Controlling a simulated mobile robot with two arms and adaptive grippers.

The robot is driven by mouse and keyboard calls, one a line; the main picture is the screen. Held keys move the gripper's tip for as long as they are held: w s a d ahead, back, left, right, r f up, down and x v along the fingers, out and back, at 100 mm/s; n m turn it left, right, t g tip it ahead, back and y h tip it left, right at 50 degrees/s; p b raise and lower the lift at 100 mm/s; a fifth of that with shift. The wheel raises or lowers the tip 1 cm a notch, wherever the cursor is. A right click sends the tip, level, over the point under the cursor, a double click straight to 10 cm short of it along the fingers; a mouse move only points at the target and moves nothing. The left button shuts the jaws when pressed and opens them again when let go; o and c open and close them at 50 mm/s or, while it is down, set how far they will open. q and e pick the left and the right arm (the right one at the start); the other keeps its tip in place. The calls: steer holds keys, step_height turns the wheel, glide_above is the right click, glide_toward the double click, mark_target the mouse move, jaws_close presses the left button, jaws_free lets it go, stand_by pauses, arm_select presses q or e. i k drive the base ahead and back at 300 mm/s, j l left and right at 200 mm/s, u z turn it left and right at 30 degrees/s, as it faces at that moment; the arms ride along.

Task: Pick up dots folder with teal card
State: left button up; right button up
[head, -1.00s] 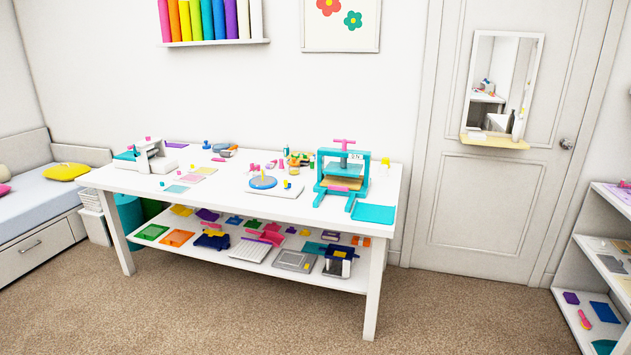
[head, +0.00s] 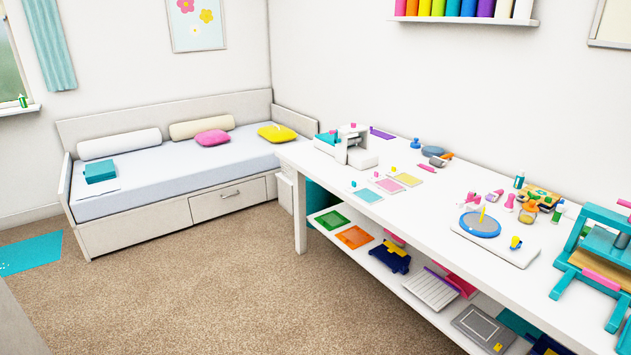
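Three small flat pieces with raised tabs lie in a row on the white table (head: 330,176), in front of the white machine. One is teal (head: 368,196), one pink (head: 388,186) and one yellow (head: 407,180). The teal one, at the left end of the row, may be the dots folder with teal card, but I cannot make out a dot pattern at this size. Neither of my grippers is in view.
A white die-cutting machine (head: 357,150) stands behind the flat pieces. A teal press (head: 597,255) is at the right. The lower shelf holds green (head: 331,220) and orange (head: 354,237) trays. A daybed (head: 170,185) is at the left; the carpet (head: 250,290) in front is clear.

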mark_target(369, 196)
steer(key=i+j+u, duration=0.15)
steer(key=i+u, duration=0.2)
steer(key=i, duration=0.5)
